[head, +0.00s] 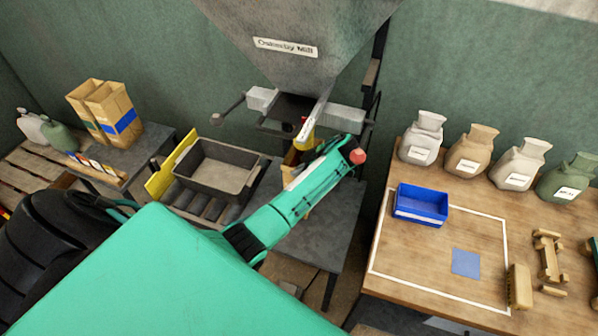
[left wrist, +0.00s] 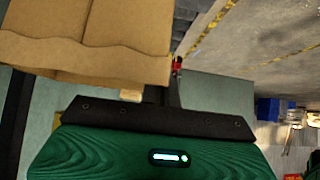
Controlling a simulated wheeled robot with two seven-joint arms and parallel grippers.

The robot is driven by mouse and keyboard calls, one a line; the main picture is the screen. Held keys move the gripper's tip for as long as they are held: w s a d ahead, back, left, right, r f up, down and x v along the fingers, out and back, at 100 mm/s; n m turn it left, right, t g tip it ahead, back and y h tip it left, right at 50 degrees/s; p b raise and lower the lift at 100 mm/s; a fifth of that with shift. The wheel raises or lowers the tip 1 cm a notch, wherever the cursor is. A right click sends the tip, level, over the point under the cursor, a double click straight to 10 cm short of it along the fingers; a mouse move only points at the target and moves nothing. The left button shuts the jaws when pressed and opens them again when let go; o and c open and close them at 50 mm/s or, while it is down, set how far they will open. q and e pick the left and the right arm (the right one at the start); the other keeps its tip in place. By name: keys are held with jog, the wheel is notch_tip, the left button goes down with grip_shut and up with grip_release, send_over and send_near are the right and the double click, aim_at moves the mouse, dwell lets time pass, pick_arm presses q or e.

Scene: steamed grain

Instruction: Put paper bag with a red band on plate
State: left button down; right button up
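A tan paper bag (left wrist: 85,40) with a wavy edge fills the upper left of the left wrist view, close to my left gripper. No red band can be made out on it. In the head view, my left arm reaches to below the mill spout, and a tan, bag-like patch (head: 292,160) shows partly behind it. In the left wrist view, the dark gripper body and one dark finger (left wrist: 173,88) lie beside the bag. The bag hides the fingertips, so the grip is unclear. The plate cannot be made out. My right gripper is out of view.
The mill hopper (head: 300,45) hangs over my left arm. A dark tray (head: 216,172) stands on rollers left of it. Paper bags with green and blue bands (head: 122,120) stand at far left. A blue bin (head: 420,205) and several sacks stand on the wooden table (head: 400,265) at right.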

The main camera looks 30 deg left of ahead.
pick_arm(q)
jog(key=shift+f, duration=0.75)
jog(key=shift+f, duration=0.2)
jog(key=c, duration=1.7)
grip_release()
